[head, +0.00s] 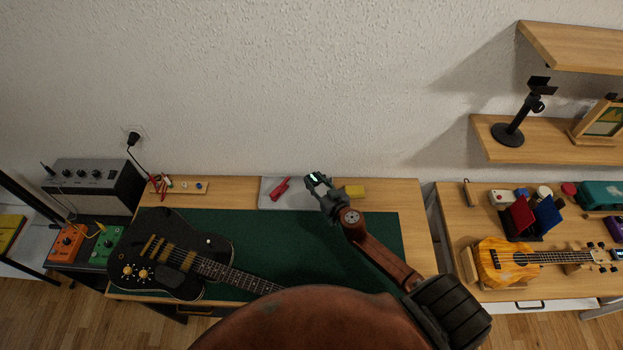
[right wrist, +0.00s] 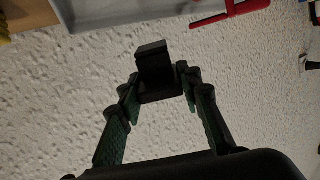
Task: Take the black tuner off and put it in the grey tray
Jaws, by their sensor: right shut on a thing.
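The small black tuner (right wrist: 155,68) is between the fingertips of my right gripper (right wrist: 160,88) in the right wrist view. In the head view, my right gripper (head: 322,190) is shut on it and the tuner (head: 315,178) shows a small bright patch. The grey tray (head: 299,204) lies at the back of the guitar's table, and the gripper appears over its right part. A piece of the tray (right wrist: 110,12) shows at the top of the wrist view. The tuner is held in the air, apart from the tray floor as far as I can tell. My left gripper is out of view.
A red clamp-like thing (head: 280,188) lies in the tray, left of the gripper. The black guitar (head: 175,255) lies on the green mat (head: 385,240). A ukulele (head: 500,262) rests on the right table.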

